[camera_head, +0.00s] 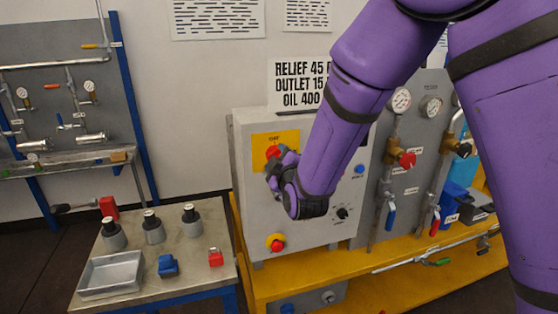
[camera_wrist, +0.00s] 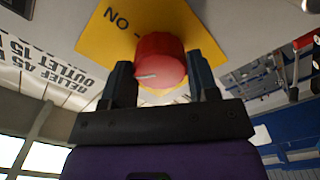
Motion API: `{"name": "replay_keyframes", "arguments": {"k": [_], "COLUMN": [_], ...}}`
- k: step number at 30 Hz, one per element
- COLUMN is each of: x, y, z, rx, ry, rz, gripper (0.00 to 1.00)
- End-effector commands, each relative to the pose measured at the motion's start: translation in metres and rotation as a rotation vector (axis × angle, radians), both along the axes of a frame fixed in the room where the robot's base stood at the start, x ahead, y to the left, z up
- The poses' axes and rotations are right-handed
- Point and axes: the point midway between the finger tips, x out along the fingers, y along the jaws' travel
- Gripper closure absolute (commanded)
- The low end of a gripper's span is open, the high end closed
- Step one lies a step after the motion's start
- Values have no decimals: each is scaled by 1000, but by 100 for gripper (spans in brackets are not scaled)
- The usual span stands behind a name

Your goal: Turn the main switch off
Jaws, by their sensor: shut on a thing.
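The main switch is a red rotary knob (camera_head: 272,152) on a yellow plate (camera_head: 288,139) at the upper left of a grey control box (camera_head: 245,190). In the wrist view the red knob (camera_wrist: 159,60) sits between the two dark fingers of my gripper (camera_wrist: 160,82), and the yellow plate (camera_wrist: 105,32) shows the word "ON" beside it. A pale pointer mark on the knob faces left in that view. My gripper (camera_head: 277,164) is shut on the knob. In the head view the gripper hides the lower part of the plate.
A red push button on a yellow ring (camera_head: 276,243), a blue button (camera_head: 360,169) and a black selector (camera_head: 342,212) are on the same box. Gauges and valves (camera_head: 407,159) stand right. A side table (camera_head: 200,255) holds weights, a tray and small blocks.

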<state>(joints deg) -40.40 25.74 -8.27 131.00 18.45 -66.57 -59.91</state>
Motion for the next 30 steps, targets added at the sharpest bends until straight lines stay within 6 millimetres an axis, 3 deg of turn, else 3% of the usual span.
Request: {"name": "replay_keyframes", "arguments": {"k": [15, 30], "x": [0, 0], "y": [1, 1], "z": [0, -1], "rx": [-418, -580], "ry": [-119, -165], "rz": [2, 2], "gripper": [69, 69]}}
